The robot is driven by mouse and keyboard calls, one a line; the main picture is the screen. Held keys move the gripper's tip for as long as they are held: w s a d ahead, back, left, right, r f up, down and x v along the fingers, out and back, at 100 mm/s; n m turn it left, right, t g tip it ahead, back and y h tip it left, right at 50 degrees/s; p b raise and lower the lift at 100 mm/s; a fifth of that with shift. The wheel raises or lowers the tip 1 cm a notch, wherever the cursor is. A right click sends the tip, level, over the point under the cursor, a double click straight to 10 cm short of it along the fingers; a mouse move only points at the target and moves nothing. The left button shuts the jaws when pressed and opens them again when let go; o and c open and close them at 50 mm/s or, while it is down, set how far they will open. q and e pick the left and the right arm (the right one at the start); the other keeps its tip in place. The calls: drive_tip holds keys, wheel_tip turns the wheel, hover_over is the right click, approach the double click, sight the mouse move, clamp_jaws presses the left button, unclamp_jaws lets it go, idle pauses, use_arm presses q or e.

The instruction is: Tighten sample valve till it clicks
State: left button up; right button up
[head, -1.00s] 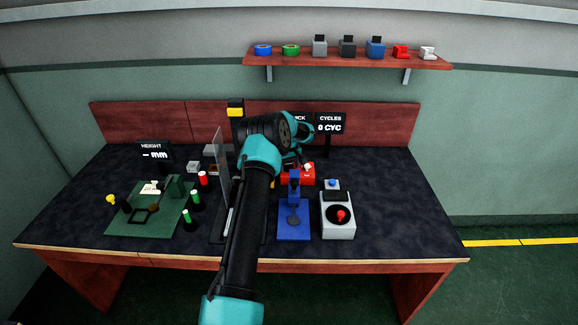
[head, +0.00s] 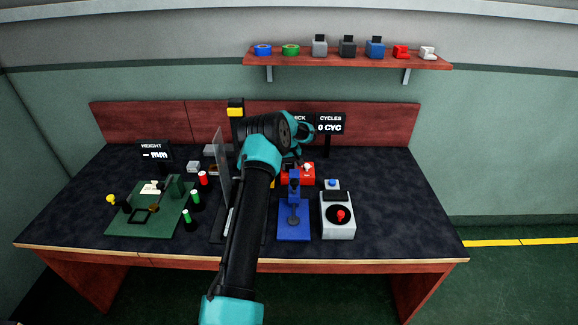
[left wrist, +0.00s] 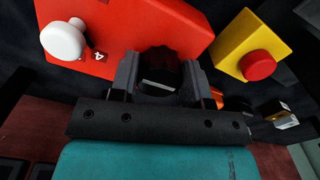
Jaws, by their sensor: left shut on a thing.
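A red box (left wrist: 130,35) fills the upper left of the left wrist view. A black ridged knob (left wrist: 160,68) with a pale line sits at its lower edge and appears to be the sample valve. My left gripper (left wrist: 162,84) has a finger on each side of this knob and is shut on it. In the head view the red box (head: 302,180) stands behind the blue press, partly hidden by my left arm and wrist. The knob and fingertips are not clear there. My right gripper is not in view.
A white ball knob (left wrist: 63,40) is on the red box, left of my fingers. A yellow block with a red button (left wrist: 257,66) is close on the right. A blue press (head: 294,225) and a grey crank box (head: 338,222) stand in front. The table's right end is clear.

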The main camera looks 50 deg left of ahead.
sight(289, 164)
use_arm(q)
drive_tip(key=shift+m, duration=1.2)
drive_tip(key=o, duration=0.9)
drive_tip(key=shift+o, duration=0.2)
wheel_tip(289, 164, up, 17)
drive_tip(key=shift+r, duration=0.2)
